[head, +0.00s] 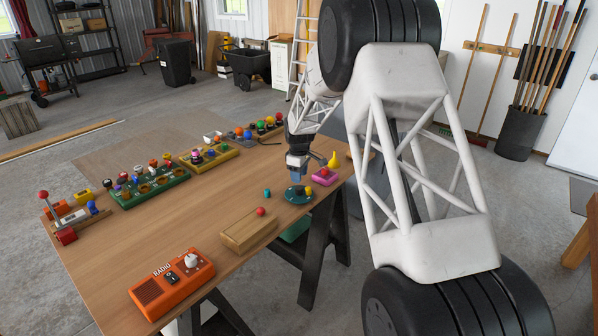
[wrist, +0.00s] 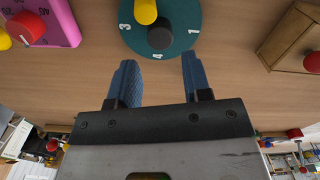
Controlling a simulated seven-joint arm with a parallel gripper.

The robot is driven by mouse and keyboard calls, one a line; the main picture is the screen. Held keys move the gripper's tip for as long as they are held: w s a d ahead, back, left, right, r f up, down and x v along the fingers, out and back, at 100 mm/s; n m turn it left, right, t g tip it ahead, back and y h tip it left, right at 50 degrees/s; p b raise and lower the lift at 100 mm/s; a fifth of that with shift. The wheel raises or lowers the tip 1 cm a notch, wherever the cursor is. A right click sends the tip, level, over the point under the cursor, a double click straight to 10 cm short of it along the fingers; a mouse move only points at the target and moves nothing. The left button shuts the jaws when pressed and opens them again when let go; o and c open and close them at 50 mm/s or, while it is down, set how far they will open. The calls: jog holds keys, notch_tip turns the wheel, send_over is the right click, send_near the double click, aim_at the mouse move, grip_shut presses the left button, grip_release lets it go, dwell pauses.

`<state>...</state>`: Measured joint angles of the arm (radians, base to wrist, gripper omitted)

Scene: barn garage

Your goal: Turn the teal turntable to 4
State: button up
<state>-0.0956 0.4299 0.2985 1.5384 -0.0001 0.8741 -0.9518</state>
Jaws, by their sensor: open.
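The teal turntable (head: 299,198) lies flat on the wooden table under my gripper in the head view. In the wrist view the turntable (wrist: 182,22) is cut off at the top and shows white numbers 3, 4 and 1 at its rim. The 4 is nearest my gripper. A yellow knob (wrist: 145,10) and a dark round peg (wrist: 160,38) stand on it, the peg close to the 4. My gripper (wrist: 158,62) is open and empty, its blue fingers apart at the 4 side of the disc. Contact cannot be told. It also shows in the head view (head: 297,178).
A pink box (head: 324,176) with a red knob is close beside the turntable. A wooden box (head: 249,230) with a red ball and an orange radio (head: 172,284) stand nearer the front. A small teal piece (head: 267,193) is left of the disc. The table's middle is clear.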

aim_at(299, 188)
jog(key=shift+f, duration=2.45)
jog(key=c, duration=0.6)
jog(key=shift+m, duration=0.3)
